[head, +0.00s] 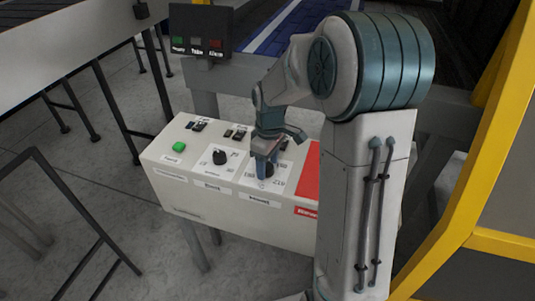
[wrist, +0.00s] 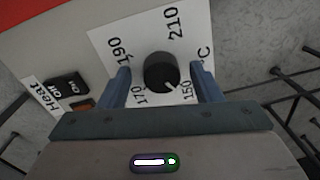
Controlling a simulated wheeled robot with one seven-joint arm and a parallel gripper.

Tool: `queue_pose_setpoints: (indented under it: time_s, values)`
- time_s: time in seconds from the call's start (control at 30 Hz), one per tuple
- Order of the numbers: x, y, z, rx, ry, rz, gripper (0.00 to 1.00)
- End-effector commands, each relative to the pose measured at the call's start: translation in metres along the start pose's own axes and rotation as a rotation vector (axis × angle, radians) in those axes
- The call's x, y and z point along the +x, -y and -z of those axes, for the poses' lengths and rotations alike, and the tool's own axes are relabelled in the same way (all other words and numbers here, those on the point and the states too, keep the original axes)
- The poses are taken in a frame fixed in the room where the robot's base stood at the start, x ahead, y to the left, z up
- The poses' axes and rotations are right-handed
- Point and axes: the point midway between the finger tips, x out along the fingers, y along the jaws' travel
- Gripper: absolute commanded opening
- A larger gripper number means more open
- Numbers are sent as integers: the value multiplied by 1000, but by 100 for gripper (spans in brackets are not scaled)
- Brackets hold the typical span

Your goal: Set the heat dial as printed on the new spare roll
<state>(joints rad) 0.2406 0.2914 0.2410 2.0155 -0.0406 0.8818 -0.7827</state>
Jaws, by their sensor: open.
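The heat dial (wrist: 161,72) is a black round knob on a white plate marked 150, 170, 190, 210 and °C. Its white pointer line points toward 150. My gripper (wrist: 162,82) is open, with one blue finger on each side of the dial. I cannot tell whether the fingers touch it. In the head view my gripper (head: 266,165) reaches down onto the right-hand dial of the control box and largely hides it. The spare roll and its print are not in view.
The white control box (head: 185,195) also carries another black dial (head: 219,157), a green button (head: 179,147) and a red area (head: 309,172). Beside the heat dial is a black switch (wrist: 66,87) labelled Heat. A dark indicator board (head: 202,30) stands behind; a yellow frame (head: 480,180) is at right.

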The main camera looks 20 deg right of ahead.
Motion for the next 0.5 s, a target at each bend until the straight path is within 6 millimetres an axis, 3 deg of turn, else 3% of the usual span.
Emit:
queue_pose_setpoints:
  time_s: [0.17, 0.5]
  values:
    - [-23, -1, 0, 0, -3, -5, 59]
    - [-100, -2, 1, 1, -4, -6, 59]
